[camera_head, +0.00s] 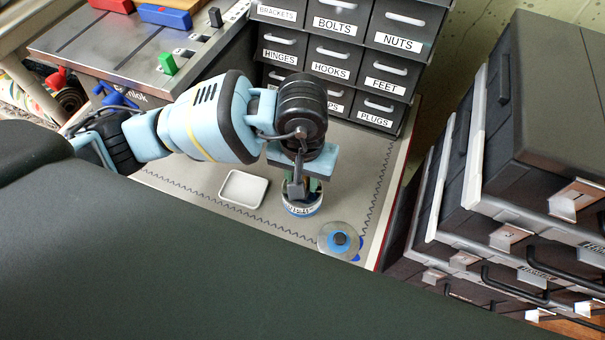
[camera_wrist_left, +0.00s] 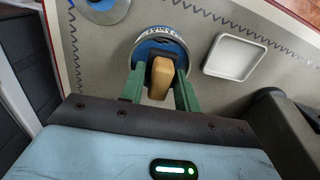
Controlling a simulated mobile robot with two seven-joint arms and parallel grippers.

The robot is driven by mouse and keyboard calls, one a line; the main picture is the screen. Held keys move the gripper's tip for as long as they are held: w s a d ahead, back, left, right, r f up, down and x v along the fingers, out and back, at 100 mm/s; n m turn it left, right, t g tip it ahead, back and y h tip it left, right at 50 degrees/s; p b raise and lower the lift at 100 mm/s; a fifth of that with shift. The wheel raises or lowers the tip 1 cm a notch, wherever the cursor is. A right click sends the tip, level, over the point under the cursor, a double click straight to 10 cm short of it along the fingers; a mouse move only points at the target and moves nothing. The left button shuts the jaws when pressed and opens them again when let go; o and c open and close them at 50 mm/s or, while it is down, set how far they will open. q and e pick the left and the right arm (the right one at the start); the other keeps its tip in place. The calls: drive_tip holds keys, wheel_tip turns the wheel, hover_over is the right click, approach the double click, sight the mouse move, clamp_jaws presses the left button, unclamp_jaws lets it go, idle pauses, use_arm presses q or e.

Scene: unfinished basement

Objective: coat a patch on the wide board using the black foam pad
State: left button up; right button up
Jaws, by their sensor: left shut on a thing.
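My left gripper (camera_head: 302,187) points down over an open can (camera_head: 301,209) with a label and blue colouring on the grey work surface. In the left wrist view, the green fingers (camera_wrist_left: 158,92) are shut on a tan, wood-like handle (camera_wrist_left: 162,76). I cannot make out the wide board. My right gripper is not in view.
A white square tray (camera_head: 243,189) lies left of the can. A grey disc (camera_head: 326,240) with a blue ring and dark centre lies to its front right. Labelled drawers (camera_head: 333,57) stand behind. A dark cabinet (camera_head: 550,110) is on the right. A slotted panel (camera_head: 120,50) with coloured blocks is back left.

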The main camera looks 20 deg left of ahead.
use_arm(q)
drive_tip(key=shift+s+f+b, duration=0.1)
drive_tip(key=shift+f+b, duration=0.25)
drive_tip(key=shift+f, duration=0.1)
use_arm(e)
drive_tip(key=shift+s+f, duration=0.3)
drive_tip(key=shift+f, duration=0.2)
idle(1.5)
use_arm(q)
drive_tip(key=shift+r, duration=0.1)
drive_tip(key=shift+r+p, duration=1.5)
drive_tip(key=shift+r, duration=2.05)
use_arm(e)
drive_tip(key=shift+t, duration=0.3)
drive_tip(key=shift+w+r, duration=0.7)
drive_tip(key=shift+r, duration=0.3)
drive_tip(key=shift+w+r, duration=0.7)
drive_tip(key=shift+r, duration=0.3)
use_arm(q)
drive_tip(key=s+a+r+p, duration=0.3)
drive_tip(key=a+r+p, duration=0.1)
drive_tip(key=a+r, duration=0.3)
drive_tip(key=shift+a+r, duration=0.35)
drive_tip(key=shift+a, duration=0.9)
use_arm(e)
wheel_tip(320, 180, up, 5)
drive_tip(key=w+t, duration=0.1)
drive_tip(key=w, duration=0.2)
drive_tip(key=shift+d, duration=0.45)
